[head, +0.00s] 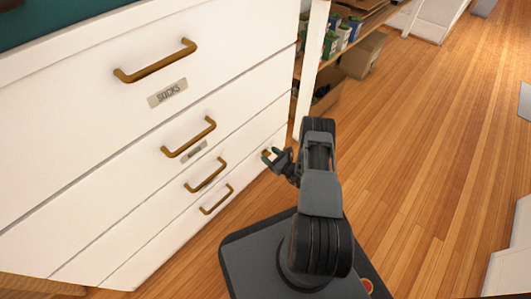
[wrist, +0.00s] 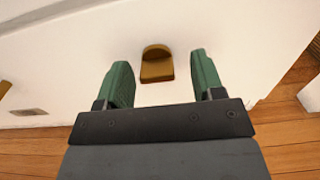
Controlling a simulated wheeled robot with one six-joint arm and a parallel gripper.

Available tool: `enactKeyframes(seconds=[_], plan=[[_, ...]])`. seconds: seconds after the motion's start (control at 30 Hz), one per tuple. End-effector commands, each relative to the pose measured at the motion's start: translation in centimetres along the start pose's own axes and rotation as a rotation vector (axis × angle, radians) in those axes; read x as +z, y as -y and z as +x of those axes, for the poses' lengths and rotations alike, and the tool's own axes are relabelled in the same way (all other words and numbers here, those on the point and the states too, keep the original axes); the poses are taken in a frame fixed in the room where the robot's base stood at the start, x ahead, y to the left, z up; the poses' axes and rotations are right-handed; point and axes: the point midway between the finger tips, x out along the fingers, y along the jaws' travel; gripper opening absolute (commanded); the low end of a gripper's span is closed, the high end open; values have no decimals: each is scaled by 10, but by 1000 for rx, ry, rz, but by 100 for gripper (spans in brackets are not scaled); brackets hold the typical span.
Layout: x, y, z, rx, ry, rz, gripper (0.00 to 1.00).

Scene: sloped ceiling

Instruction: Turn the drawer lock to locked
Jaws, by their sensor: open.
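The drawer lock (wrist: 157,64) shows in the wrist view as a small brass piece with a rounded top on the white drawer front. It sits between the two green fingers of my gripper (wrist: 160,82), with a visible gap on each side. In the head view a bit of brass lock (head: 265,153) shows beside my gripper (head: 271,157), near the right edge of the drawer unit (head: 235,95). The gripper is open and holds nothing. I cannot tell how far the fingertips are from the drawer front.
Brass handles (head: 155,61) run down the drawers, and the top drawer has a label reading SOCKS (head: 167,92). A shelf with small boxes (head: 343,35) and a cardboard box (head: 362,55) stands behind to the right. The wooden floor (head: 430,150) at right is clear.

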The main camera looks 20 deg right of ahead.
Motion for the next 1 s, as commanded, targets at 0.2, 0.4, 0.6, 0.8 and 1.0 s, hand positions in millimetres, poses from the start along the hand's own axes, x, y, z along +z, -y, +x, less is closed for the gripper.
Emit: enactKeyframes(seconds=[0.2, 0.4, 0.6, 0.8, 1.0], plan=[[0, -6, 6, 10, 0, 0, 62], [0, -8, 7, 16, 0, 0, 62], [0, -8, 7, 15, 0, 0, 43], [0, -7, 6, 13, 0, 0, 23], [0, -7, 6, 13, 0, 2, 12]])
